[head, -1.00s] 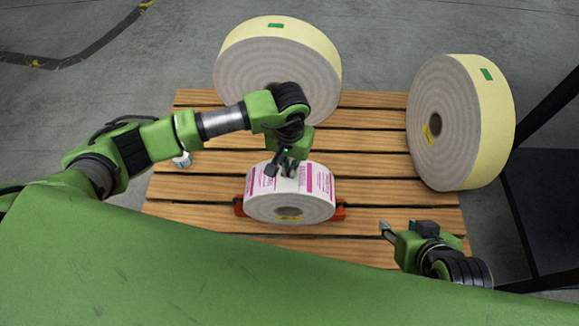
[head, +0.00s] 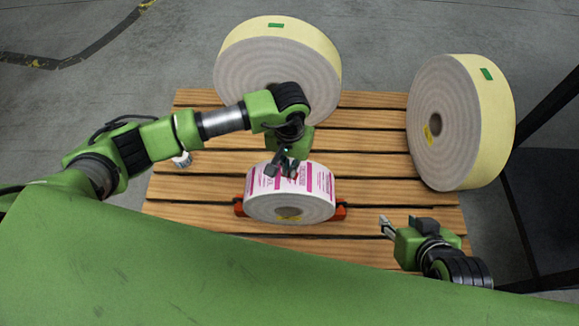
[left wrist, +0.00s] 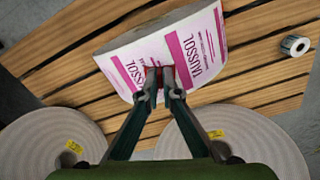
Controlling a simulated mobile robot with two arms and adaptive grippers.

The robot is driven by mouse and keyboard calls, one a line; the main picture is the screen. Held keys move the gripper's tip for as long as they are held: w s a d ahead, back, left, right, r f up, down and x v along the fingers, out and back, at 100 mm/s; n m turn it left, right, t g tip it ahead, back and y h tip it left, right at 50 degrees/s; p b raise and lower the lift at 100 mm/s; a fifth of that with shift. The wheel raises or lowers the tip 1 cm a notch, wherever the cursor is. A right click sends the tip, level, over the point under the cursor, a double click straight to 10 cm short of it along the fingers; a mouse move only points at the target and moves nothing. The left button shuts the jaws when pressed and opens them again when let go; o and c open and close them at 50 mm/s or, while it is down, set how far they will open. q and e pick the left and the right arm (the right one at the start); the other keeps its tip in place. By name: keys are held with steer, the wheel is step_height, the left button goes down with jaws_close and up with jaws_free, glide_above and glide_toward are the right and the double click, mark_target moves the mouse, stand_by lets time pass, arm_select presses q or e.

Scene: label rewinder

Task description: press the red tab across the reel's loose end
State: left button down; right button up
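The label reel (head: 290,205), white with pink print, stands on its rim in an orange cradle (head: 340,210) on the slatted wooden platform. My left gripper (head: 291,175) is at the top of the reel with its fingers pointing down. In the left wrist view its fingertips (left wrist: 158,76) are close together against the printed face (left wrist: 190,48). A little red of the tab (left wrist: 148,71) shows at the tips; most of it is hidden by the fingers. The reel's loose end cannot be made out clearly. My right gripper (head: 384,226) is empty, low at the right, apart from the reel.
Two large cream rolls stand at the back (head: 278,65) and at the right (head: 463,120) of the platform (head: 370,150). A small white roll (head: 182,160) lies left of the reel, under my left arm. Bare slats lie between the reel and the right roll.

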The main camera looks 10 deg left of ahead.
arm_select(q)
steer(key=shift+f, duration=0.3)
arm_select(e)
steer(key=shift+w+a+r+t, duration=0.2)
steer(key=shift+w+r+t, duration=0.1)
steer(key=shift+w, duration=0.25)
steer(key=shift+w+a+r+t, duration=0.2)
steer(key=shift+w+r, duration=0.1)
steer(key=shift+w, duration=0.25)
stand_by(1.7)
arm_select(q)
steer(key=shift+s+f+b, duration=0.1)
steer(key=shift+f+b, duration=0.1)
steer(key=shift+b, duration=0.3)
arm_select(e)
steer(key=shift+w+a+r+t+y, duration=0.2)
steer(key=shift+w+r+t, duration=0.2)
steer(key=shift+w, duration=0.2)
steer(key=shift+w+a+r+t+y, duration=0.15)
steer(key=shift+w+r+t, duration=0.15)
steer(key=shift+w+r, duration=0.25)
stand_by(1.2)
arm_select(q)
steer(key=c, duration=2.2)
jaws_free()
arm_select(e)
steer(key=shift+f, duration=0.1)
arm_select(q)
step_height(320, 180, up, 12)
steer(key=shift+r, duration=0.1)
